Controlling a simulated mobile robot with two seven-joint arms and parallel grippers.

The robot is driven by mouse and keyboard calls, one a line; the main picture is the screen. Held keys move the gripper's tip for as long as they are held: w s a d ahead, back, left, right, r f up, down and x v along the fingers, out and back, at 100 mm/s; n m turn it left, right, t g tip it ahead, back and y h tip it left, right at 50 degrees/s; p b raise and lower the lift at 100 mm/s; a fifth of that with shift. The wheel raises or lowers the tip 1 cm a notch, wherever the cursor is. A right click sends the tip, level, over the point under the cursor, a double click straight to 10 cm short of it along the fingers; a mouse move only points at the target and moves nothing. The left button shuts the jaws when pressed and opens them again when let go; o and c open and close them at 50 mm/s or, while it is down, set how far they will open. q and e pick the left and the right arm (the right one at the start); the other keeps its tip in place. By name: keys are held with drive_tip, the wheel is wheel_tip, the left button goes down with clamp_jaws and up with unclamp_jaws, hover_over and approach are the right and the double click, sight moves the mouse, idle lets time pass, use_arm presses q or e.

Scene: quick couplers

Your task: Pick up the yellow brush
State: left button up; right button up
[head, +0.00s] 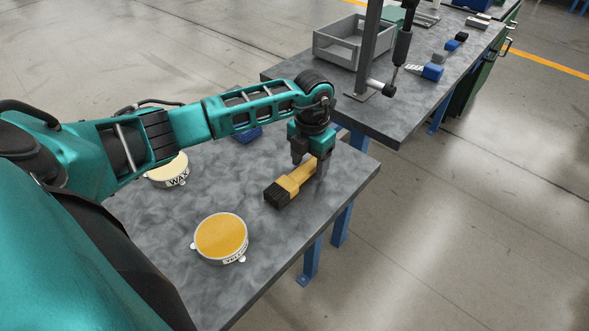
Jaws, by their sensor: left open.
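The yellow brush (291,185) lies on the grey table near its right edge. Its dark bristles point to the lower left and its handle runs to the upper right. My left gripper (309,172) points down over the brush handle. Its fingers are open, one on each side of the handle. I cannot tell whether either finger touches it. My right gripper is not in view.
A round tin with yellow contents (221,236) stands at the table's front. A paler tin marked WAX (168,170) and a blue object (248,134) are by my left arm. A second table holds a grey crate (345,45) and a post.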

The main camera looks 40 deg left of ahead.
use_arm(q)
drive_tip(key=shift+f, duration=0.2)
drive_tip(key=c, duration=1.1)
drive_tip(key=shift+r, duration=0.15)
wheel_tip(320, 180, up, 20)
drive_tip(key=shift+f+p, duration=0.1)
drive_tip(key=shift+p, duration=0.2)
drive_tip(key=o, duration=0.5)
clamp_jaws()
